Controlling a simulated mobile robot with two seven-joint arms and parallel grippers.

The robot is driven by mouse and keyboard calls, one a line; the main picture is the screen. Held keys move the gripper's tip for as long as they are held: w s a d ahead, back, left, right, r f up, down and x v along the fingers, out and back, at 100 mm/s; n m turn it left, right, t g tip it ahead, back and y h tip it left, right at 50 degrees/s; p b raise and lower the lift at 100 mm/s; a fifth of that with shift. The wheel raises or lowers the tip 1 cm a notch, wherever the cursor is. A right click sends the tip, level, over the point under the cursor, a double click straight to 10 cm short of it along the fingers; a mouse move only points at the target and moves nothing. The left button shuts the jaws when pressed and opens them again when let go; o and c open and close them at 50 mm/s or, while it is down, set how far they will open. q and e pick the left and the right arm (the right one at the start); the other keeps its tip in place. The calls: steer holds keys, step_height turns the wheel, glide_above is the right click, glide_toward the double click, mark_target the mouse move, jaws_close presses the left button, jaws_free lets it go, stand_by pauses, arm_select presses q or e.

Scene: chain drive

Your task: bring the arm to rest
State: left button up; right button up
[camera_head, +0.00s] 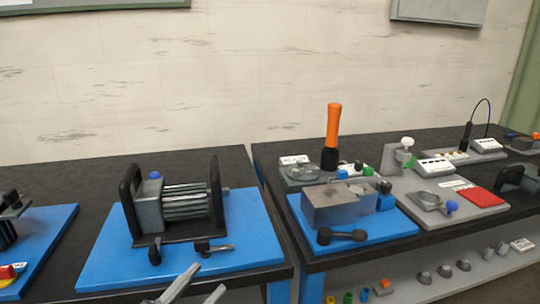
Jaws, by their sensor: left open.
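My left gripper (209,278) shows at the bottom edge, left of the middle. Only its two grey fingers are in view. They are spread apart with nothing between them. In the picture they overlap the front edge of a blue board; I cannot tell how high above it they are. The rest of my left arm is below the frame. My right gripper is not in view.
The blue board (105,263) carries a grey ribbed unit (188,204) between black uprights. Another blue board (385,228) holds a grey block (330,205). An orange-handled tool (333,125) stands upright behind it. A gap separates the two black tables.

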arm_select(q)
steer(key=a+f+n+y, duration=0.5)
steer(key=f+n+y, duration=0.2)
steer(key=f+y, duration=0.3)
steer(key=s+a+f+n+g+y, duration=0.1)
steer(key=s+a+f+n+g, duration=0.1)
steer(key=s+f, duration=0.4)
steer(key=s+a+f+n+g+y+p, duration=0.1)
steer(key=s+f+g, duration=0.3)
steer(key=f, duration=0.7)
steer(key=shift+s+a+f+n+g+y, duration=0.4)
steer(key=shift+s+a+n, duration=0.2)
steer(key=shift+s+a, duration=0.25)
steer(key=shift+d+r, duration=0.1)
steer(key=shift+d, duration=0.05)
